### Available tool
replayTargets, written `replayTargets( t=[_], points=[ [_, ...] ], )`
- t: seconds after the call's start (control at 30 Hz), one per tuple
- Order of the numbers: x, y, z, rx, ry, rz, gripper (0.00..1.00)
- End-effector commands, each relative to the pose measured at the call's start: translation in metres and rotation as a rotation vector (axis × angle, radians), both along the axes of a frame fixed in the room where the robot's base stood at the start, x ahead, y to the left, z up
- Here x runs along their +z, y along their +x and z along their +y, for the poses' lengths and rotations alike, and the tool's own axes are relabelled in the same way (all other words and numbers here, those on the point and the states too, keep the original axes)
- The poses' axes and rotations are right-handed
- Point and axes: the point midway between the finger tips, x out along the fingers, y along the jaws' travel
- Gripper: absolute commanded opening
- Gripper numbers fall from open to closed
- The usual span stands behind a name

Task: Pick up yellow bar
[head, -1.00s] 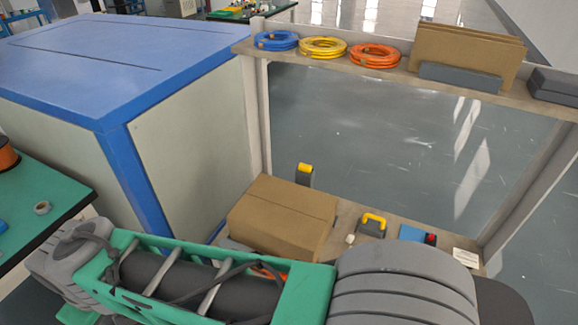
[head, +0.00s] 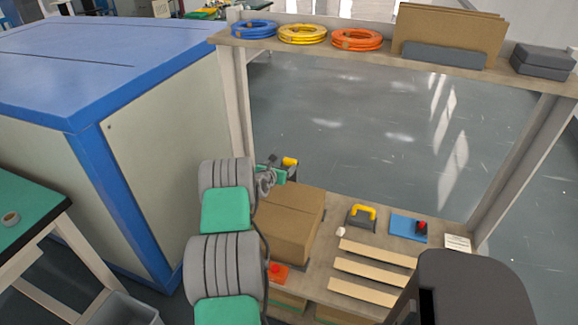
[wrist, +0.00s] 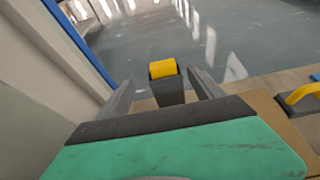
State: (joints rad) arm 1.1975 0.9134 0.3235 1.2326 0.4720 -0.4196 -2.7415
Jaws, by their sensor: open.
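A yellow piece (head: 290,162) tops a dark grey upright post behind the cardboard box on the lower shelf. In the wrist view the yellow piece (wrist: 163,68) and the post (wrist: 168,92) show between my fingers. My gripper (wrist: 160,77) is open, one finger on either side in the picture, with gaps; I cannot tell how far ahead the post stands. In the head view my gripper (head: 270,175) is just left of it, partly hidden by my arm. Another yellow part, an arched handle (head: 364,211) on a grey block, sits farther right; it also shows in the wrist view (wrist: 302,93).
The cardboard box (head: 290,228) stands close to my arm. A blue pad with a red knob (head: 421,227) and wooden strips (head: 375,270) lie on the lower shelf. Coiled cables (head: 302,34) rest on the upper shelf. The blue-and-white cabinet (head: 165,150) is at left.

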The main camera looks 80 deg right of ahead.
Motion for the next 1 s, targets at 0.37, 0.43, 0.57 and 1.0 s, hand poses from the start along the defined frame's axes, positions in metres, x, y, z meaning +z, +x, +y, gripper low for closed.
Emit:
replayTargets(
  t=[0.37,0.43,0.57,1.0],
  points=[
    [-0.021,-0.011,-0.049,-0.001,-0.002,0.005,0.76],
    [-0.026,-0.012,-0.059,-0.001,0.0,0.006,0.76],
    [-0.029,-0.012,-0.068,0.001,0.0,0.005,0.76],
    [-0.028,-0.012,-0.068,0.001,0.0,0.005,0.58]
  ],
)
